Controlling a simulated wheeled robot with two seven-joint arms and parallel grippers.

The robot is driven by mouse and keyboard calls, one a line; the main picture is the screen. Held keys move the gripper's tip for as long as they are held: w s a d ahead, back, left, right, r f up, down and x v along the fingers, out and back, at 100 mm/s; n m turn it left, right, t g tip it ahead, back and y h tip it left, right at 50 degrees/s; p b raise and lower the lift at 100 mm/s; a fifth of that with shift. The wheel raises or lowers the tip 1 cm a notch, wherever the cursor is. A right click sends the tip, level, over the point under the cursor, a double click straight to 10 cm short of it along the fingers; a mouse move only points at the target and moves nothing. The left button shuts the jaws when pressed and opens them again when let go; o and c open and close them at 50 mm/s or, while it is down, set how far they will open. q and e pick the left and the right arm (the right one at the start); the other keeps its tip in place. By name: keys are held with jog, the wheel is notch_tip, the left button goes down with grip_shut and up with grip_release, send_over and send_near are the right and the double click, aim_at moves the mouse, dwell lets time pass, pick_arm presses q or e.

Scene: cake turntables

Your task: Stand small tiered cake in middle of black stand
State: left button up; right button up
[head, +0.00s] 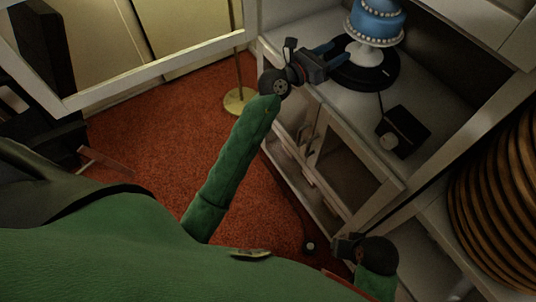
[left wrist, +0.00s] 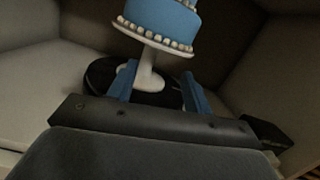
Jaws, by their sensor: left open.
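The small tiered cake (head: 376,24) is blue with white beading and has a white pedestal under it. It stands upright on the round black stand (head: 378,82), near the middle; exact centring is hard to tell. In the left wrist view the cake (left wrist: 160,20) is cut off at the top, and its pedestal rises from the black stand (left wrist: 103,76). My left gripper (head: 340,50) is open, its blue fingers at either side of the pedestal stem in the left wrist view (left wrist: 160,70). My right gripper (head: 345,245) is low and far from the cake; its fingers are unclear.
Cabinet walls and an upper shelf close in around the cake. A glass-fronted door (head: 350,155) is below.

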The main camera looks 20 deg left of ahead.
pick_arm(q)
jog(key=s+a+n+t+y, duration=0.7)
jog(key=s+a+n+y, duration=0.15)
jog(key=n, duration=1.05)
jog(key=s+a+f+n+g+y, duration=0.3)
jog(key=f+n+y, duration=0.1)
jog(key=f+n, duration=0.25)
jog(key=s+a+f+n+g+y, duration=0.3)
jog(key=f+n+y, duration=0.15)
jog(key=n, duration=0.25)
jog(key=s+d+f+n+g+h, duration=0.25)
jog(key=s+f+n+g, duration=0.25)
jog(key=s+f+g, duration=0.5)
jog(key=s+d+f+g+h, duration=0.2)
jog(key=s+d+f, duration=0.2)
jog(key=s, duration=0.4)
jog(key=s+d+f+n+g+h, duration=0.1)
jog(key=s+d+f+g+h, duration=0.1)
jog(key=s, duration=0.6)
jog(key=shift+d+f+h, duration=0.65)
jog(key=shift+d+f, duration=0.25)
jog(key=shift+f, duration=0.05)
jog(key=shift+n, duration=0.25)
